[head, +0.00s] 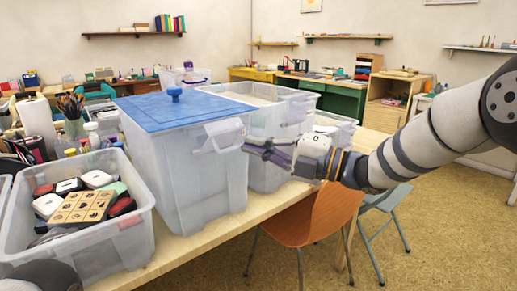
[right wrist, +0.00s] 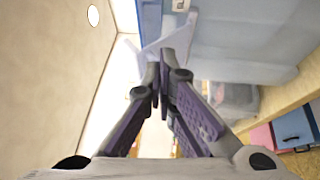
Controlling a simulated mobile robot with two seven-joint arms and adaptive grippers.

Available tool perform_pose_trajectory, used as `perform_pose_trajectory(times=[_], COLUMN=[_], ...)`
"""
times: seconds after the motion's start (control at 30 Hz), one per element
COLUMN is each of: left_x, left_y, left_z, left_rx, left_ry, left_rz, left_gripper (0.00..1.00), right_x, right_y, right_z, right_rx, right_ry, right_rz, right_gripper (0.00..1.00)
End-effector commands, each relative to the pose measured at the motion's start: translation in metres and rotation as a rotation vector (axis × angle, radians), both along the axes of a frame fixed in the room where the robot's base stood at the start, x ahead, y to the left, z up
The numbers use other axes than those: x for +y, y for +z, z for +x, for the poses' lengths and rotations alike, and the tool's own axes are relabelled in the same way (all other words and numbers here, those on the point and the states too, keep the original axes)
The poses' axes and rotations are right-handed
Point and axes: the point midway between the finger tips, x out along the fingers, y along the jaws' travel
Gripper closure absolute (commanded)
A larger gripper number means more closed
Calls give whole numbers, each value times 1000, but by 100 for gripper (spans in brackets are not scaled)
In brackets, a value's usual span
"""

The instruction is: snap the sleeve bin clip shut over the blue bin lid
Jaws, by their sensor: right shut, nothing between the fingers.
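The blue bin lid (head: 180,109), with a round blue knob, lies on top of a tall clear bin (head: 190,185). A pale, translucent bin clip (head: 222,133) is at the lid's right edge and juts outward from the bin wall. It also shows in the right wrist view (right wrist: 168,42), just beyond my fingertips. My right gripper (head: 254,149) is beside the clip, right of the bin, with its purple-padded fingers (right wrist: 160,92) shut and empty. I cannot tell whether the fingertips touch the clip. My left gripper is not in view.
An open clear bin (head: 135,235) of stamps and inkpads stands at front left. More clear bins (head: 270,165) stand behind the lidded one along the wooden table (head: 195,247). An orange chair (head: 315,215) is below my right arm.

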Motion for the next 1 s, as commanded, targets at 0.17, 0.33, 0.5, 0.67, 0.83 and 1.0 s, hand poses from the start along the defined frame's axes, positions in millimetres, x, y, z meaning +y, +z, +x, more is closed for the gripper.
perform_pose_trajectory(times=[0.17, 0.33, 0.5, 0.67, 0.83, 1.0], left_x=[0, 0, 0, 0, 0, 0], left_y=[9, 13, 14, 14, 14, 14], left_z=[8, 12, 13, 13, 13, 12], left_rx=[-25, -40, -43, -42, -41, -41], left_ry=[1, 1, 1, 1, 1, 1], left_rz=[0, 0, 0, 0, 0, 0], left_gripper=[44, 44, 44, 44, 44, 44], right_x=[3, 7, 11, 14, 18, 19], right_y=[16, 27, 35, 41, 46, 47], right_z=[6, 11, 18, 23, 28, 30], right_rx=[0, -1, 2, 4, 5, 4], right_ry=[0, 1, 1, 1, 1, 0], right_rz=[-6, -6, -5, -5, -3, -4], right_gripper=[100, 100, 100, 100, 100, 100])
